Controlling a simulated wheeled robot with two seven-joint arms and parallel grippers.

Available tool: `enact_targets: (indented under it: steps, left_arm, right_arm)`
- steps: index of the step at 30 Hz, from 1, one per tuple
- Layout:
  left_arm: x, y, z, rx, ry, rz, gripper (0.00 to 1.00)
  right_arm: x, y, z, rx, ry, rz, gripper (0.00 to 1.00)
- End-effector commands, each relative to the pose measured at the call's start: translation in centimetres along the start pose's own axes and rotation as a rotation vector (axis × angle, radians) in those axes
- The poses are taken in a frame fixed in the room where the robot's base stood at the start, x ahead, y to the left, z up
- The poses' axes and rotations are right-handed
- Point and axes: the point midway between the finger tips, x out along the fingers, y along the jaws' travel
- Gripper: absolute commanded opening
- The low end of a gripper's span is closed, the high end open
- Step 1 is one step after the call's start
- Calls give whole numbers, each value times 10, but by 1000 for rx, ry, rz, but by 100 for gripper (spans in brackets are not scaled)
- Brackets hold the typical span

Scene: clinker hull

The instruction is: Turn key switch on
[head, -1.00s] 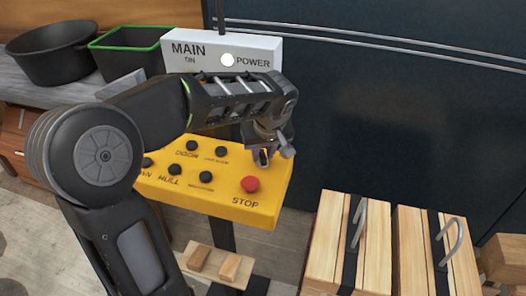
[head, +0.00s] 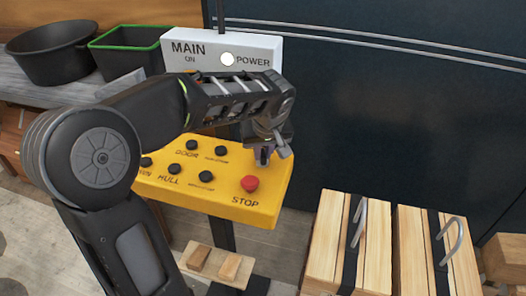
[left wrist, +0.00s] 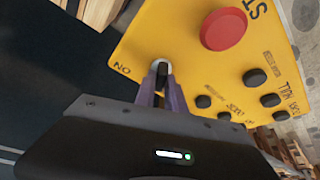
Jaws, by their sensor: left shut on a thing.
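The yellow control panel (head: 225,203) stands in front of me with a red STOP button (head: 250,184) and several black buttons. In the left wrist view the key switch (left wrist: 162,67) is a small dark key in a pale round collar, beside the printed word ON. My left gripper (head: 271,157) reaches over the panel's far right corner, above the STOP button. Its two purple fingers (left wrist: 162,88) are shut on the key, one on each side. In the head view the gripper hides the key. My right gripper is in neither view.
A white MAIN POWER box (head: 262,46) with a pale round lamp stands behind the panel. Wooden crates (head: 325,245) with metal handles stand at the lower right. A black tub (head: 50,62) and a green-rimmed bin (head: 110,62) sit on a bench at the left.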

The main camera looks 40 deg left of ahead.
Motion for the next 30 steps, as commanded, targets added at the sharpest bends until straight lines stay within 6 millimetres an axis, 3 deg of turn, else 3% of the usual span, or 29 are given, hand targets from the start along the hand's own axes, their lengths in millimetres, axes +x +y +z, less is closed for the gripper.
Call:
enact_targets:
  steps: [8, 30]
  left_arm:
    - [0, -1, 0, 140, 3, 61, 0]
    - [0, -4, -3, 747, 3, 312, 0]
  right_arm:
    - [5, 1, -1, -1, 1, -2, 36]
    - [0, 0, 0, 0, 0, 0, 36]
